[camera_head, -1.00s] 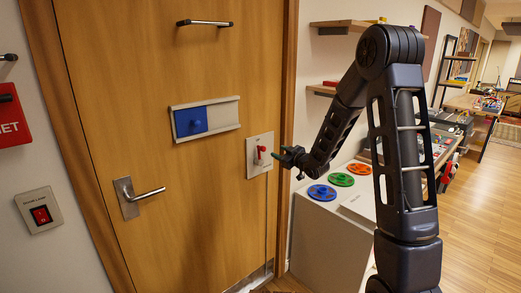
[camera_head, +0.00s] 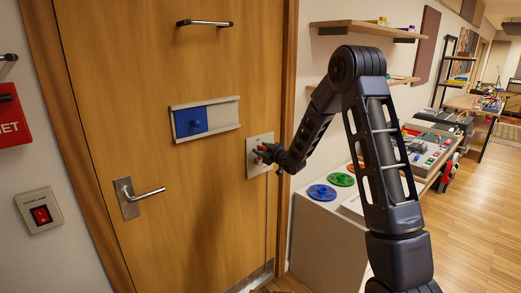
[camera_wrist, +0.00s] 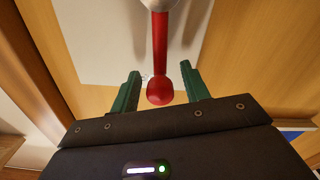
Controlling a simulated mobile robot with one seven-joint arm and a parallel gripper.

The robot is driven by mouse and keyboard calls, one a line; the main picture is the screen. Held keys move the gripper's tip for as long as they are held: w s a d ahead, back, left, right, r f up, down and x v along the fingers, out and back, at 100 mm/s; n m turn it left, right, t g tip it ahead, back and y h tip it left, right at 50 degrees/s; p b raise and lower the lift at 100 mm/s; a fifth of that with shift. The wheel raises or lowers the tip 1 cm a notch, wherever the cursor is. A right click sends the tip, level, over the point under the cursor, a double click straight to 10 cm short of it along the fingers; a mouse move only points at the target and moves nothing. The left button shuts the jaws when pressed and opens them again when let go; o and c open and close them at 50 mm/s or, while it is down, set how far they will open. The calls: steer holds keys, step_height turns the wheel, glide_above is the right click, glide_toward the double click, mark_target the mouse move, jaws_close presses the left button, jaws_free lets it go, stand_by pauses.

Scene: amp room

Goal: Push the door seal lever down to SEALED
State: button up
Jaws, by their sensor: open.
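The door seal lever is red with a round knob end; in the wrist view the lever (camera_wrist: 160,50) points from its grey pivot toward my gripper. It is mounted on a pale plate (camera_head: 251,168) on the wooden door, right of the blue slider. My gripper (camera_wrist: 164,90) is open, with its green fingers on either side of the knob and gaps visible on both sides. In the head view my gripper (camera_head: 262,154) is at the plate and covers much of the lever. Any lettering on the plate is too small or hidden to read.
A blue sliding panel (camera_head: 205,118), a top handle (camera_head: 205,23) and a lever handle (camera_head: 137,197) are on the door (camera_head: 190,60). A red rocker switch (camera_head: 41,215) is on the left wall. A white cabinet (camera_head: 325,240) with coloured discs stands at the right.

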steer(key=shift+w+a, duration=0.35)
jaws_close()
